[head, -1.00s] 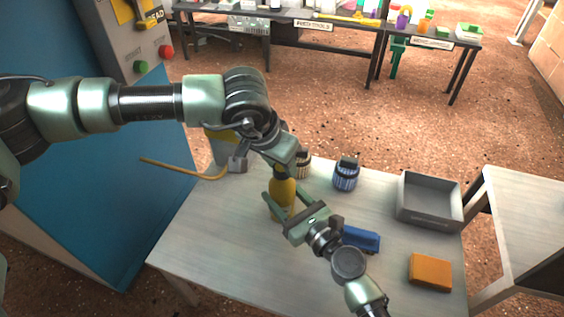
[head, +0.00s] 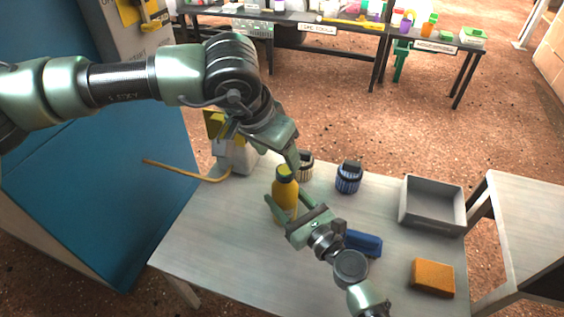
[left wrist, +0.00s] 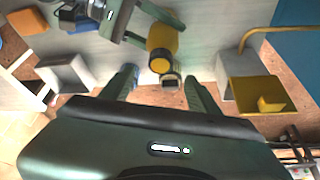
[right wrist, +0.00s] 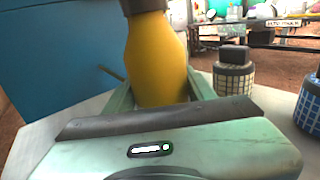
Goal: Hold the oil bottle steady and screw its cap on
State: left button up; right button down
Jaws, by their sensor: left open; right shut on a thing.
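The yellow oil bottle (head: 285,203) stands upright on the pale table. Its dark cap (head: 285,173) sits on the neck; I cannot tell how tight it is. In the left wrist view the cap (left wrist: 160,62) shows from above as a dark ring with a yellow middle. My right gripper (head: 286,212) is shut around the bottle's body, one finger on each side; the bottle also fills the right wrist view (right wrist: 157,60). My left gripper (head: 291,162) is open and empty, just above and behind the cap, apart from it.
A beige checkered jar (head: 306,167) and a blue one (head: 348,178) stand behind the bottle. A grey tray (head: 433,222), an orange block (head: 433,278) and a blue object (head: 364,243) lie to the right. A grey-and-yellow container (head: 234,157) stands behind left. The front-left table is clear.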

aim_at(293, 206)
pick_arm(q)
jog(key=v, duration=0.5)
jog(key=shift+r, duration=0.2)
pick_arm(e)
jog(key=shift+c, duration=2.2)
grip_release()
jog(key=v, duration=0.7)
jog(key=shift+s+d, duration=0.25)
jog(key=shift+s, duration=0.05)
pick_arm(q)
jog(key=shift+f, duration=0.15)
